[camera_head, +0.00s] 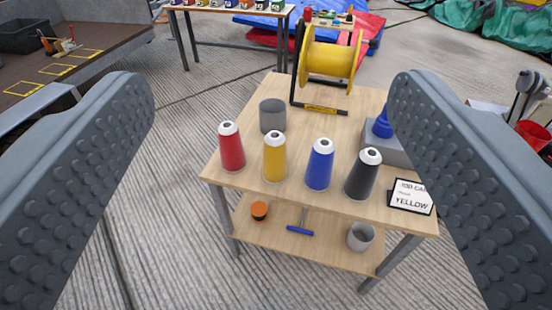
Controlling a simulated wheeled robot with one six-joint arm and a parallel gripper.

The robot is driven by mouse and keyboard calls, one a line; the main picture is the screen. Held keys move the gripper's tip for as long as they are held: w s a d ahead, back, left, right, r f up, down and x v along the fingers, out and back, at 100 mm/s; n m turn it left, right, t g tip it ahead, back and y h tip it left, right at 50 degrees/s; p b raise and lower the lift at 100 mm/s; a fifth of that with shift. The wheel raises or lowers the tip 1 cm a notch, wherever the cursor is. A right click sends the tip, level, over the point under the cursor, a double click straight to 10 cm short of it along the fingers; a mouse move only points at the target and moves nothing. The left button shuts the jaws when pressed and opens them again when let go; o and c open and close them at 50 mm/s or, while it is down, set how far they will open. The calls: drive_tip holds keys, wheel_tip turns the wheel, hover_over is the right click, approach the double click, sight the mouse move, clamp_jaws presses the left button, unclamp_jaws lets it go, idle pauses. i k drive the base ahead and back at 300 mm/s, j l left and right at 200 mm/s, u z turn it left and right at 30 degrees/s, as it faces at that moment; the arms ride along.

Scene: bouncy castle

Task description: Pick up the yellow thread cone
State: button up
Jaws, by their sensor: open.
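The yellow thread cone (275,160) stands upright near the front edge of a wooden table (340,129), with a white top. A red cone (231,150) stands to its left. A blue cone (320,167) and a black cone (362,176) stand to its right. My gripper (270,95) is wide open and empty, with one grey studded finger at each side of the view. The cones show between the fingers, well beyond them. The right finger hides part of the table's right side.
A large yellow spool (330,56) on a black stand is at the back. A card (410,197) reading "YELLOW" lies at the front right. The lower shelf (275,233) holds an orange-topped item, a blue-handled tool and a cup.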

sight(274, 168)
drive_tip(key=z, duration=1.8)
drive_tip(key=u, duration=1.8)
drive_tip(key=i, duration=0.4)
